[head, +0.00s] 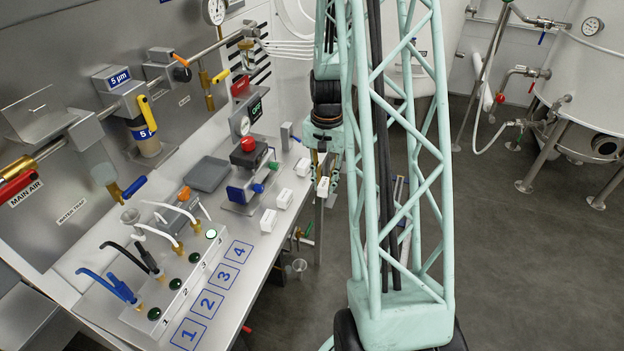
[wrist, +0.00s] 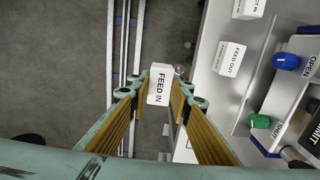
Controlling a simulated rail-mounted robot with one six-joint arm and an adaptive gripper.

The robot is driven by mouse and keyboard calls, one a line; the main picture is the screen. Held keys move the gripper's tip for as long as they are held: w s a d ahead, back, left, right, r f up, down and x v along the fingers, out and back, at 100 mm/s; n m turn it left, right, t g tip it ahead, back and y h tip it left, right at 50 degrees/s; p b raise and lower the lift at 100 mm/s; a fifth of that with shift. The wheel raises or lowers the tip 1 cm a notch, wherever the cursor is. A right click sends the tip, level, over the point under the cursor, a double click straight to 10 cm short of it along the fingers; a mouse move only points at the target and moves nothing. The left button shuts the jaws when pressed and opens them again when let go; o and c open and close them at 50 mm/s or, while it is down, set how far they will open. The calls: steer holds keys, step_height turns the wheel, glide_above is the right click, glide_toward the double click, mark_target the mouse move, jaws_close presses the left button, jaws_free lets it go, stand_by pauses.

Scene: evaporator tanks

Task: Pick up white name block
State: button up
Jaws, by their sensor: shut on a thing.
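My gripper (wrist: 160,93) is shut on a white name block (wrist: 160,84) marked FEED IN, its two yellow-padded fingers on either side of it. In the head view the same block (head: 323,187) hangs below my gripper (head: 322,170), at the right edge of the bench. In the wrist view it shows beside the bench edge, over the floor. A FEED OUT block (wrist: 229,58) lies on the bench to its right, with another white block (wrist: 248,8) beyond. The head view shows three loose white blocks on the bench, including one (head: 268,220) nearest the numbered squares.
The steel bench (head: 222,225) has blue squares numbered 1 to 4 beside a valve row (head: 175,285). A device with a red knob (head: 248,144) and a grey tray (head: 207,174) stand behind the blocks. Tanks (head: 590,75) stand at the right; floor between is open.

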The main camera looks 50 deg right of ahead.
steer(key=shift+s+d+r, duration=0.1)
steer(key=shift+s+d, duration=0.05)
steer(key=shift+s, duration=0.6)
steer(key=shift+s+d, duration=0.1)
steer(key=shift+s, duration=0.6)
steer(key=shift+a, duration=0.15)
